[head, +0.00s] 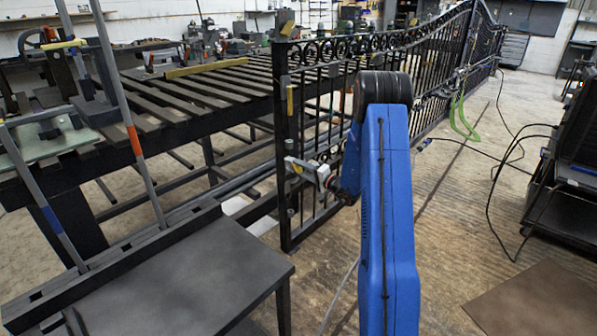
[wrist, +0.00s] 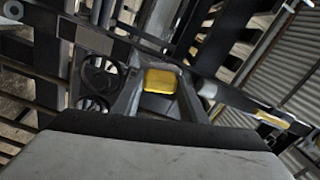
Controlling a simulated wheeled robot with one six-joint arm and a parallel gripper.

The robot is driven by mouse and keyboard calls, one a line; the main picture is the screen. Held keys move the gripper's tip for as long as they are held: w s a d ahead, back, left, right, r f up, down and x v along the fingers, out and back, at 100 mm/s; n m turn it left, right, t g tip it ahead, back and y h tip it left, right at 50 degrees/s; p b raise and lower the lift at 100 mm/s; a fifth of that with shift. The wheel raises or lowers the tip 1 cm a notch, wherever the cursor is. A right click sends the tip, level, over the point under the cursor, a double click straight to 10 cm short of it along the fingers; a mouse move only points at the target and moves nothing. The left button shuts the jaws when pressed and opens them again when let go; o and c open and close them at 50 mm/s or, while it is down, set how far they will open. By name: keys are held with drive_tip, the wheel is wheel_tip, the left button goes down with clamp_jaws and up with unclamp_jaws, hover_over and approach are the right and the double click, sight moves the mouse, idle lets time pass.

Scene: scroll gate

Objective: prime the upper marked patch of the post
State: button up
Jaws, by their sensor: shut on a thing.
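The black gate post (head: 283,120) stands upright at the near end of the ornate gate in the head view. A yellow strip (head: 290,100) shows on its upper part, with small grey pieces above and below it. I cannot tell which of these is the marked patch. My gripper (head: 303,168) is in front of the post, below the yellow strip. It is shut on a small yellow-faced thing (wrist: 160,81), seen between the fingers in the wrist view.
A slatted metal workbench (head: 215,90) stands left of the post, with clamps and bars. A dark table (head: 180,285) is at the front left. A black cart (head: 565,190) stands at the right, with cables on the floor. Open floor lies right of the gate.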

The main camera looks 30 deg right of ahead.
drive_tip(key=shift+w+d, duration=0.2)
drive_tip(key=shift+d, duration=0.3)
drive_tip(key=shift+w+d, duration=0.2)
drive_tip(key=shift+d, duration=0.25)
drive_tip(key=shift+s+a, duration=0.3)
drive_tip(key=shift+a, duration=0.7)
drive_tip(key=shift+s+a, duration=0.3)
drive_tip(key=shift+a, duration=0.65)
drive_tip(key=shift+v, duration=3)
